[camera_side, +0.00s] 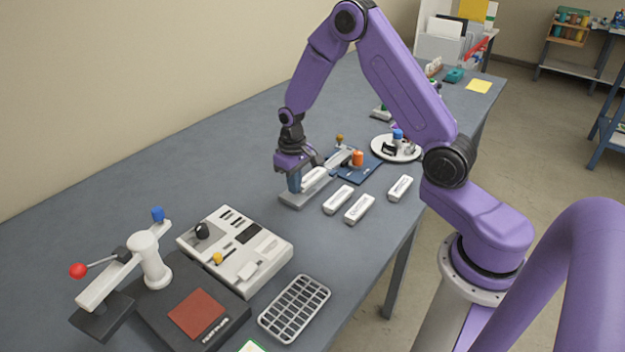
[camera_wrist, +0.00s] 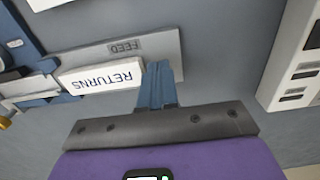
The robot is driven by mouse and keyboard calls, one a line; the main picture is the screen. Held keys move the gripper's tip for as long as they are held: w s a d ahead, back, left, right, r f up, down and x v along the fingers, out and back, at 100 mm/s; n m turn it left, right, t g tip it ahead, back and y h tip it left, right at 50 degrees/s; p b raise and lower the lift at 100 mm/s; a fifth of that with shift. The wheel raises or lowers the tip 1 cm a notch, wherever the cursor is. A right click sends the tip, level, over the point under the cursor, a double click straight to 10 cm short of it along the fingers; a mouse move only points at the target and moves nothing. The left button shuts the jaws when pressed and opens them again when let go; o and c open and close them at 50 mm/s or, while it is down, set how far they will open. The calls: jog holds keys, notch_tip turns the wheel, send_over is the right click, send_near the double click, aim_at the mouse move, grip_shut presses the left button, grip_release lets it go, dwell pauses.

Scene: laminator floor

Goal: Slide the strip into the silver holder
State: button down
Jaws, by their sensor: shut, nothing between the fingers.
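A white strip lettered RETURNS (camera_wrist: 103,77) lies flat on a grey plate marked FEED (camera_wrist: 165,46); in the side view the strip (camera_side: 315,177) sits just right of my fingers. My gripper (camera_side: 295,186) is shut and empty, its blue fingertips (camera_wrist: 157,68) low over the plate at the strip's near end, close against it or touching. The silver holder (camera_side: 341,158) appears to be the metal piece beyond the strip's far end, on a blue base (camera_side: 357,170). Whether the far end is inside it, I cannot tell.
Three similar white strips, one of them here (camera_side: 359,208), lie on the table to the right. A pale panel with controls (camera_side: 262,240), a lever press (camera_side: 150,260) and a gridded tray (camera_side: 295,308) stand in front. A round white dish (camera_side: 378,149) stands behind.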

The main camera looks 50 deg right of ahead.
aim_at(317, 171)
jog(key=shift+d, duration=0.1)
jog(key=shift+d, duration=1.15)
jog(key=shift+d, duration=0.2)
jog(key=shift+d, duration=1.05)
jog(key=shift+d, duration=0.2)
jog(key=shift+d, duration=1.1)
jog(key=shift+d, duration=0.1)
jog(key=shift+d, duration=1.1)
jog(key=shift+d, duration=0.15)
